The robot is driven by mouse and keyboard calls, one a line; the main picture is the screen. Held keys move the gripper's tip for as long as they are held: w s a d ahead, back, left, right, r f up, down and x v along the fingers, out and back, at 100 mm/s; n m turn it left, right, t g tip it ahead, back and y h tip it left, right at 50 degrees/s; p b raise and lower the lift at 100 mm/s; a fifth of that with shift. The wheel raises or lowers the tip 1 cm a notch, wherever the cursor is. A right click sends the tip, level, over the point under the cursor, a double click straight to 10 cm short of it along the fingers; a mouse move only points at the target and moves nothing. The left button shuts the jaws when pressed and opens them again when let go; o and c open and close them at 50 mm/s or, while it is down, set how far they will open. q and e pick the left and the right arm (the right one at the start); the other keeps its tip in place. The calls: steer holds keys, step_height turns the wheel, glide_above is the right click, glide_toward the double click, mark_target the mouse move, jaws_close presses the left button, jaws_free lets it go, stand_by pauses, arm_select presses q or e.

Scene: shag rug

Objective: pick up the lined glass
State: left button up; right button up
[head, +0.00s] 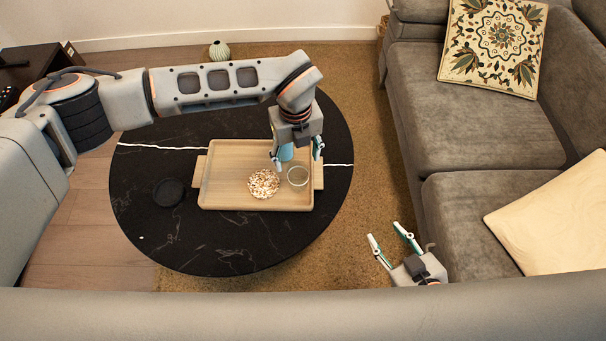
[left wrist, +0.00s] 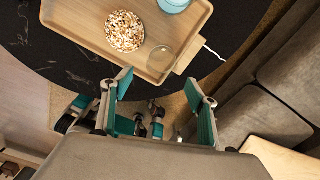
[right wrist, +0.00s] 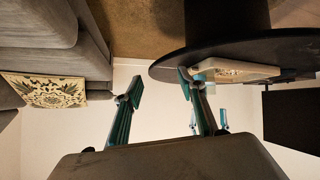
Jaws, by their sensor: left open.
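A clear round glass (head: 298,176) stands on the right part of the wooden tray (head: 222,199), on the dark round table. It also shows in the left wrist view (left wrist: 160,58); lines on it are too small to tell. A light-blue cup (head: 286,153) stands behind it, partly hidden by my gripper. My left gripper (head: 298,157) is open and empty over the tray's right side. In the left wrist view its fingertips (left wrist: 158,84) appear just below the glass. My right gripper (head: 390,238) is open and empty, low beside the table's right edge.
A black coaster (head: 169,192) lies on the table (head: 150,230) left of the tray. A grey sofa (head: 430,110) with cushions stands at the right. The table's front is clear.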

mark_target(298, 170)
arm_select(q)
step_height(298, 170, down, 7)
steer(key=shift+w+r+b, duration=0.15)
steer(key=shift+r+b, duration=0.05)
steer(key=shift+b, duration=1)
steer(key=shift+w+f, duration=0.15)
steer(key=shift+f, duration=0.6)
steer(key=shift+r, duration=0.2)
steer(key=c, duration=1.5)
jaws_close()
arm_select(e)
steer(key=shift+a+f, duration=0.3)
steer(key=shift+a, duration=0.3)
